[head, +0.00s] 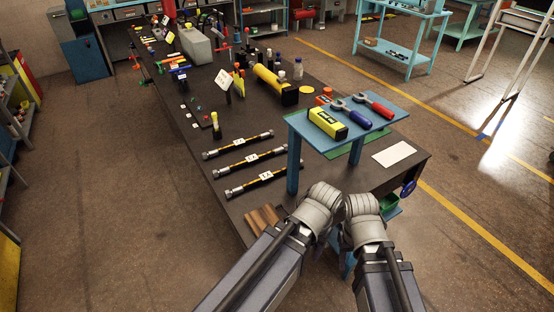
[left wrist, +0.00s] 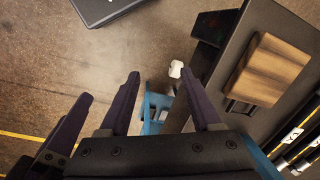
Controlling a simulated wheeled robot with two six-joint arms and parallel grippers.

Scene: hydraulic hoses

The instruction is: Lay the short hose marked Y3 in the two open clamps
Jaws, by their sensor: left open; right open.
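Three short dark hoses with yellow stripes, metal ends and white tags lie side by side on the dark table: the far hose (head: 220,150), the middle hose (head: 228,168) and the near hose (head: 240,187). Parts of hoses also show at the right edge of the left wrist view. I cannot pick out the two open clamps. My left gripper (left wrist: 159,76) is open and empty, beside the table's near end. My right gripper (head: 362,207) is beside it, its fingers hardly visible.
A wooden block (head: 265,219) lies near the table's front left corner; it also shows in the left wrist view (left wrist: 270,68). A raised blue shelf (head: 385,122) with a yellow device and tools stands right of the hoses. Bottles, a yellow cylinder (head: 274,84) and fittings crowd the far table.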

